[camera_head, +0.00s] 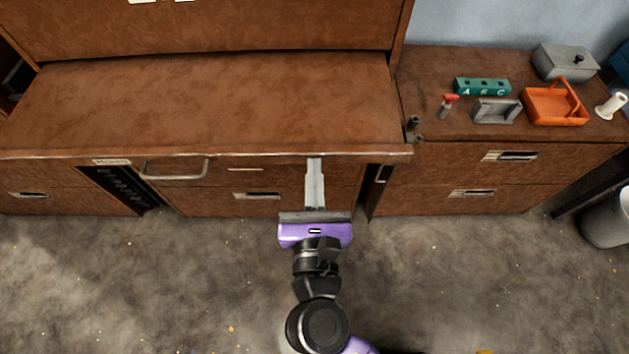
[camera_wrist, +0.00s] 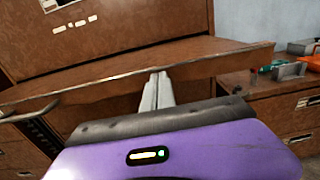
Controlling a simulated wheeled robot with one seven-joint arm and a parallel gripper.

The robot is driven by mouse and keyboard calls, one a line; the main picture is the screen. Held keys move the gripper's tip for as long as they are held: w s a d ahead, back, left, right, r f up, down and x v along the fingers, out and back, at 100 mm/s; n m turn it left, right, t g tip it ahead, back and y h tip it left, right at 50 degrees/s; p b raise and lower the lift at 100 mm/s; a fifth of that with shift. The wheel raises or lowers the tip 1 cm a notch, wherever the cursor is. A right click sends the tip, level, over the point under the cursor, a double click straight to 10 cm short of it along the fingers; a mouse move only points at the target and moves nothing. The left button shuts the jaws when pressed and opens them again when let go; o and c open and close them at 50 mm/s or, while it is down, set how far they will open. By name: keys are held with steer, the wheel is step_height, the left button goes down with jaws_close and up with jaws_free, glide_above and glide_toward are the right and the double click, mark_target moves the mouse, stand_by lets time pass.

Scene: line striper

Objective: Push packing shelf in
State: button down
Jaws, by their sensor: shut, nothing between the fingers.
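The packing shelf (camera_head: 215,100) is a wide brown wood-like board jutting out from the cabinet, with a pale worn front edge. A metal handle (camera_head: 173,172) and a small label (camera_head: 111,161) are at its front left. It also shows in the wrist view (camera_wrist: 215,62). My gripper (camera_head: 315,162) is shut and empty, its fingers pointing at the shelf's front edge, right of the middle. In the wrist view the fingertips (camera_wrist: 158,76) overlap that edge. I cannot tell whether they touch it.
Drawers (camera_head: 257,196) sit below the shelf. A side cabinet (camera_head: 430,85) at right bears a green block (camera_head: 482,87) marked with letters, an orange basket (camera_head: 553,107), a grey box (camera_head: 565,62) and small items. A grey bin (camera_head: 607,222) stands far right. The floor (camera_head: 130,285) in front is mostly clear.

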steer(key=shift+w, duration=0.15)
glide_toward(314, 60)
steer(key=w, duration=0.6)
steer(key=w+f+p, duration=0.1)
steer(key=w, duration=0.2)
steer(key=shift+w+d+f, duration=0.1)
steer(key=shift+w+d, duration=0.25)
steer(key=shift+w+r, duration=0.1)
steer(key=shift+r, duration=0.15)
